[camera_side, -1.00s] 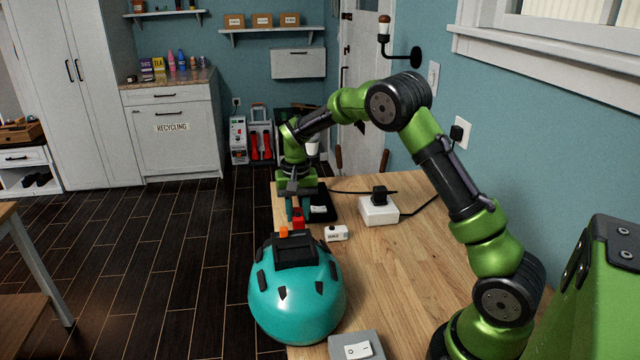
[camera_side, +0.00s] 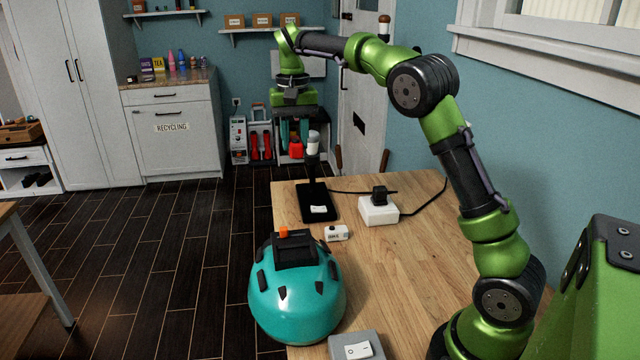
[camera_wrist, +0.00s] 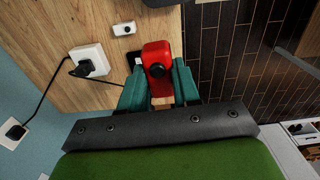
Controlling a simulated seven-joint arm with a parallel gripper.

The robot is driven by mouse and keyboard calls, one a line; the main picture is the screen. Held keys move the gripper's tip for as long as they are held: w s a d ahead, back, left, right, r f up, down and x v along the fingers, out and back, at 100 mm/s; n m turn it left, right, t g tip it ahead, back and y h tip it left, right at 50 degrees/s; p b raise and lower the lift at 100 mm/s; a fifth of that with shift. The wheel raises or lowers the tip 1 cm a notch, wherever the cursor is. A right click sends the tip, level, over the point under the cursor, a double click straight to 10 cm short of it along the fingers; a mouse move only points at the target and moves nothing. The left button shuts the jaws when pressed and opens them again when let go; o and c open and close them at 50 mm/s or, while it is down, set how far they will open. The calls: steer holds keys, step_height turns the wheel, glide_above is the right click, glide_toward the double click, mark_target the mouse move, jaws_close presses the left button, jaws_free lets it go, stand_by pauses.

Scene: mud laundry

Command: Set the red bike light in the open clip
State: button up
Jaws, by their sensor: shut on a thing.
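My gripper (camera_side: 295,140) is raised at the far end of the table, above table height. Its teal fingers are shut on the red bike light (camera_side: 296,151). In the wrist view the red light (camera_wrist: 155,55) sits between the two fingertips (camera_wrist: 158,85), with a dark round button facing the camera. A teal helmet (camera_side: 297,300) rests on the near left part of the table. A black clip (camera_side: 295,252) with an orange tab (camera_side: 284,232) is on top of the helmet, well away from the held light. The clip's inside is hard to make out.
A small white box (camera_side: 336,233) lies beyond the helmet. A black-based stand (camera_side: 314,205) with a white top is near my gripper. A white power block (camera_side: 379,211) with a plug and cable sits right of it. A grey switch box (camera_side: 356,346) is in front.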

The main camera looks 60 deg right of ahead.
steer(key=s+a+n, duration=1.1)
steer(key=a+n, duration=0.4)
steer(key=n, duration=0.2)
steer(key=shift+n, duration=0.4)
steer(key=shift+s+f, duration=0.2)
steer(key=shift+f, duration=4.95)
steer(key=shift+f, duration=1.15)
